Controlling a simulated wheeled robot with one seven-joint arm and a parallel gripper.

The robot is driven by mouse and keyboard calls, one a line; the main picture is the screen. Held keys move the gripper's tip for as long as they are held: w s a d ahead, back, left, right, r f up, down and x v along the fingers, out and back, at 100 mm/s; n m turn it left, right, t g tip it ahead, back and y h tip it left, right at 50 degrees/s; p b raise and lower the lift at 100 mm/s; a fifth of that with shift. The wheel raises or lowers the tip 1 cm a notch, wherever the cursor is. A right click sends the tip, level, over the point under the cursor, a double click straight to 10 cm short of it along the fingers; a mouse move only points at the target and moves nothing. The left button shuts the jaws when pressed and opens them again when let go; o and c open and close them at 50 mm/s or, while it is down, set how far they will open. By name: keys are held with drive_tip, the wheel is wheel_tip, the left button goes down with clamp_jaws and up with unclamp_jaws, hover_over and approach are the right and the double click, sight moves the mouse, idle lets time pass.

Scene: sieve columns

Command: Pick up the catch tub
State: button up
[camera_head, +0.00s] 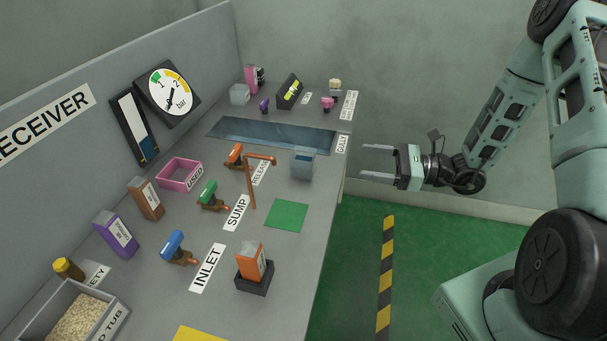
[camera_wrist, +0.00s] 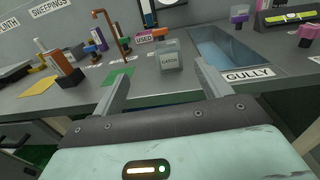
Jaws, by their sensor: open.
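The catch tub (camera_head: 302,163) is a small translucent grey-blue container. It stands upright on the grey bench near its right edge, in front of the sunken gully. In the wrist view the tub (camera_wrist: 169,58) is labelled "CATCH" and stands beyond the fingers, between their lines. My gripper (camera_head: 378,161) is open and empty, off the bench to the right of the tub, with its fingers pointing at it. In the wrist view the two fingers (camera_wrist: 160,88) are spread wide, and a gap separates them from the tub.
A copper spout pipe (camera_head: 251,180) with an orange valve stands left of the tub. The gully basin (camera_head: 270,134) lies behind it. A green square (camera_head: 287,215) and an orange bottle in a dark holder (camera_head: 254,272) are nearer. Open floor lies right of the bench.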

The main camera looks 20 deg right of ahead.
sight(315, 157)
drive_tip(key=shift+m+t, duration=0.4)
drive_tip(key=x, duration=0.7)
drive_tip(key=f+b+x, duration=0.1)
drive_tip(key=x, duration=0.3)
drive_tip(key=shift+w, duration=0.5)
drive_tip(key=w+a, duration=0.1)
drive_tip(key=w+a+f, duration=0.1)
drive_tip(key=a, duration=0.1)
drive_tip(key=shift+a+b, duration=0.25)
drive_tip(key=shift+b, duration=0.15)
drive_tip(key=shift+w+a, duration=0.4)
drive_tip(key=shift+a, duration=0.05)
drive_tip(key=shift+r, duration=0.1)
drive_tip(key=c, duration=1.1)
